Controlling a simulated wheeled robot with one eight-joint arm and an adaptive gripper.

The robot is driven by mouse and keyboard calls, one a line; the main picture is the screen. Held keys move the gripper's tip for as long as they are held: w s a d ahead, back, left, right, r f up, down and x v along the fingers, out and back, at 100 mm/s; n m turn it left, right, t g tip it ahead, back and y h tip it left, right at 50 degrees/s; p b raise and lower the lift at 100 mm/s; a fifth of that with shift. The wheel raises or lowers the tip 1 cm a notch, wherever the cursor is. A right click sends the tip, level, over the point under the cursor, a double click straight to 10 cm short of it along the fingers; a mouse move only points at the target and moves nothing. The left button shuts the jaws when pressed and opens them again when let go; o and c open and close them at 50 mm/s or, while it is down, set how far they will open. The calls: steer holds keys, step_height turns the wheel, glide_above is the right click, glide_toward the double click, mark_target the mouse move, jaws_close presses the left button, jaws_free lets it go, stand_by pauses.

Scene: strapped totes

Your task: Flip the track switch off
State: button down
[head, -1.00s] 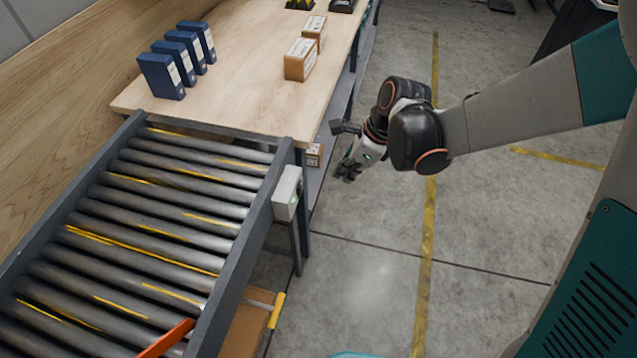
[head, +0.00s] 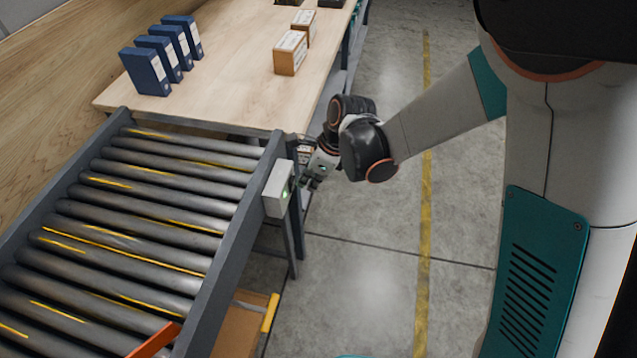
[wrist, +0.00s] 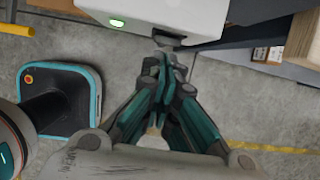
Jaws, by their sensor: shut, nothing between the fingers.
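The track switch is a pale grey box (head: 279,190) fixed to the outer side of the roller track's (head: 232,225) frame, near the table end. A green light glows on its face. In the wrist view the box (wrist: 185,12) is at the top, with the green light at its left and a dark switch lever (wrist: 167,40) sticking out from its lower edge. My gripper (head: 308,183) is just right of the box in the head view. In the wrist view my gripper (wrist: 164,58) is shut and empty, its fingertips close under the lever. I cannot tell whether they touch it.
A wooden table (head: 235,95) beyond the track holds blue binders (head: 160,57) and small cartons (head: 291,53). An orange bar (head: 153,341) lies across the near rollers. A carton (head: 237,330) is below the track.

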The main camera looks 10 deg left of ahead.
steer(key=shift+a+r, duration=0.1)
steer(key=shift+a, duration=0.05)
steer(key=shift+a+r+h, duration=0.15)
steer(key=shift+a+h, duration=0.2)
steer(key=shift+h, duration=0.05)
steer(key=shift+p, duration=0.3)
steer(key=shift+r+p, duration=0.4)
steer(key=shift+r, duration=0.4)
steer(key=shift+d, duration=0.1)
